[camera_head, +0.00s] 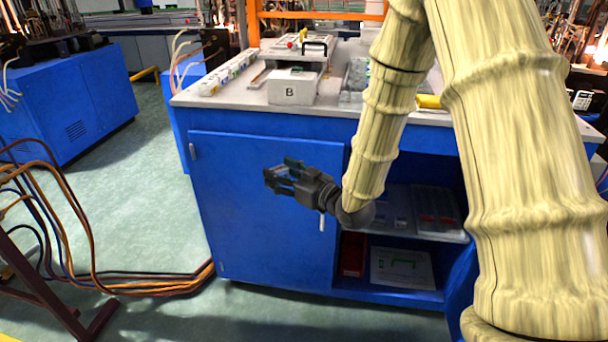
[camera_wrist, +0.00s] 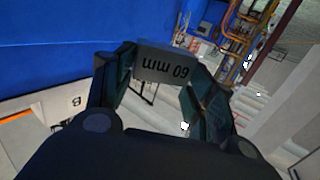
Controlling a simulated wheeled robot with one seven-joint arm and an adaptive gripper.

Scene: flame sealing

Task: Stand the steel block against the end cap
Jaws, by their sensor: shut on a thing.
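My gripper (camera_head: 284,178) is in front of the blue cabinet door, lower than the worktop. In the wrist view, its dark fingers (camera_wrist: 162,72) are shut on the steel block (camera_wrist: 165,66), a grey piece marked "60 mm", which reads upside down there. The block is held off any surface, between the fingertips. In the head view I cannot clearly tell the block from the fingers. I cannot pick out the end cap for certain in either view.
The worktop (camera_head: 340,107) carries a white box marked B (camera_head: 291,88), a long white part (camera_head: 228,73) at the left edge and a tray-like item behind. The blue cabinet (camera_head: 255,225) has open shelves at right with bins. Cables (camera_head: 120,285) lie on the floor at left.

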